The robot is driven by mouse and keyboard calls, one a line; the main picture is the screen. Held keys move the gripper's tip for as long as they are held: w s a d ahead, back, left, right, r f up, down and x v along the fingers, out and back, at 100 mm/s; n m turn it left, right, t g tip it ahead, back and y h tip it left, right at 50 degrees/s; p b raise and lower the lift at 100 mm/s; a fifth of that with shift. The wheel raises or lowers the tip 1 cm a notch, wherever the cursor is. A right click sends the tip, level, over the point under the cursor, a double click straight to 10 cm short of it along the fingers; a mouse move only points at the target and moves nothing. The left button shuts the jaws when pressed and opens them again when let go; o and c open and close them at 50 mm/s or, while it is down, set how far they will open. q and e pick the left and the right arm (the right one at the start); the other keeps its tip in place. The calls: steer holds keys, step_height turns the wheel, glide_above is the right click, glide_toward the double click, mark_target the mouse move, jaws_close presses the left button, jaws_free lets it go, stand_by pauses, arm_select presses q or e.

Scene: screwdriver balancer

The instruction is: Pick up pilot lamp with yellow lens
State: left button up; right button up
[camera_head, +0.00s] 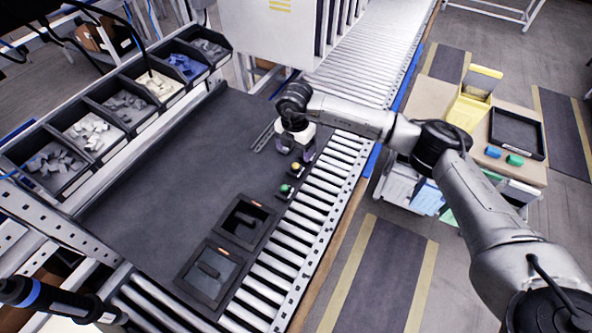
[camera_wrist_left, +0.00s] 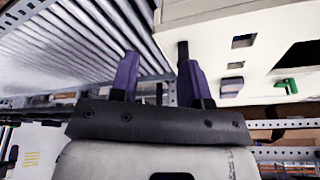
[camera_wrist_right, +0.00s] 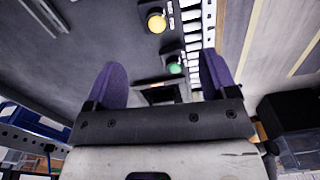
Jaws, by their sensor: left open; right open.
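The pilot lamp with the yellow lens (camera_head: 296,167) stands on the dark worktop beside the roller conveyor in the head view. It also shows at the top of the right wrist view (camera_wrist_right: 156,20), lens facing the camera. A similar lamp with a green lens (camera_head: 286,189) stands close by and shows between the fingers in the right wrist view (camera_wrist_right: 174,68). My right gripper (camera_head: 295,151) is open and empty, just above and behind the yellow lamp, apart from it. My left gripper (camera_wrist_left: 158,75) shows only in its wrist view, open with nothing between its fingers.
Two dark trays (camera_head: 252,237) lie on the worktop near the conveyor (camera_head: 285,235). A row of parts bins (camera_head: 110,105) lines the left side. A white cabinet (camera_head: 265,30) stands at the back. The worktop's middle (camera_head: 170,175) is clear.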

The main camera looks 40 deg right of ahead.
mark_target(296, 165)
step_height(296, 165, down, 5)
steer(key=shift+f+p, duration=0.15)
steer(key=shift+p, duration=0.15)
steer(key=f, duration=0.2)
steer(key=f+p, duration=0.1)
steer(key=f, duration=0.1)
steer(key=shift+w+d, duration=0.2)
steer(key=shift+d, duration=0.05)
steer(key=shift+f, duration=0.6)
steer(key=c, duration=1.1)
